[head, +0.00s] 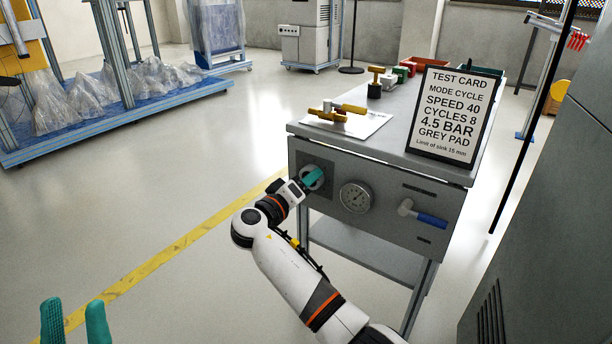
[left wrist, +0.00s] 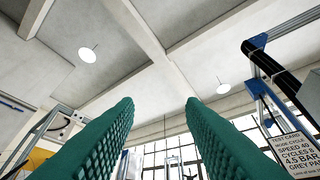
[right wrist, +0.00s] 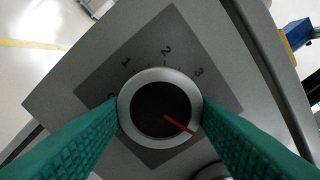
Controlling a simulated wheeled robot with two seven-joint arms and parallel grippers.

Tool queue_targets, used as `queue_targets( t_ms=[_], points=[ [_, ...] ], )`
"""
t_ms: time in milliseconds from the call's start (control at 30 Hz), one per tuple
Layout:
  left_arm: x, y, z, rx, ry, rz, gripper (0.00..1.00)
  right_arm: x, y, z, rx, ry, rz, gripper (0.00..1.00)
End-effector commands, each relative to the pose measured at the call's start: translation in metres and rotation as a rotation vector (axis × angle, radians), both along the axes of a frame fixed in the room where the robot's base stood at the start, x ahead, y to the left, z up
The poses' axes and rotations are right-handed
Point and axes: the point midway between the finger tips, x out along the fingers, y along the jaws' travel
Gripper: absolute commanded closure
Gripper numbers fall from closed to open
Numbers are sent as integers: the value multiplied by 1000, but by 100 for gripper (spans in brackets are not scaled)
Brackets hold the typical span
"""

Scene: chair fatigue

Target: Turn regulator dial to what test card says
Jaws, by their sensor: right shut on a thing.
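The test card (head: 453,112) stands on the bench top and reads mode cycle, speed 40, cycles 8, 4.5 bar, grey pad. The regulator dial (right wrist: 150,108) is a round knob with a silver rim and dark face on the bench's front panel. Its red pointer (right wrist: 180,124) points to the lower right, past the printed 3; any marks there are hidden behind a finger. My right gripper (head: 313,178) is shut on the dial, one teal finger on each side. My left gripper (head: 75,322) is open and empty at the lower left, away from the bench; its fingers also show in the left wrist view.
A pressure gauge (head: 356,197) and a blue-handled valve (head: 431,219) are right of the dial on the panel. Brass-coloured parts (head: 340,112) lie on a paper sheet on the bench. A dark cabinet (head: 550,230) stands close at right.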

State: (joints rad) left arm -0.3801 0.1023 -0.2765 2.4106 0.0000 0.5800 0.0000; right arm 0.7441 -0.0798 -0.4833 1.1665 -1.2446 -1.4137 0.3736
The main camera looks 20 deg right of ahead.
Motion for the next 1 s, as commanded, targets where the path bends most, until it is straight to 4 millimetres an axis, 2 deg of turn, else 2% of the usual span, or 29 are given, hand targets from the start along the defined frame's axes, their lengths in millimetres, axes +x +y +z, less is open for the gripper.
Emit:
queue_targets(
  t_ms=[100, 300, 800, 833, 933, 1000],
  points=[
    [15, -3, -7, 34, 110, 6, 64, 0, 1, 0, -22, 30, 1, 69],
    [30, -5, -18, 68, 221, 12, 64, 0, 1, 0, -44, 57, 1, 69],
    [34, -5, -23, 79, 257, 14, 64, 0, 1, -1, -50, 66, 2, 69],
    [34, -5, -23, 79, 257, 14, 64, 0, 1, -1, -50, 66, 2, 45],
    [34, -5, -23, 79, 256, 14, 64, 0, 1, -1, -51, 66, 1, 29],
    [34, -5, -23, 78, 255, 14, 64, 0, 1, -1, -50, 65, 1, 25]
  ],
)
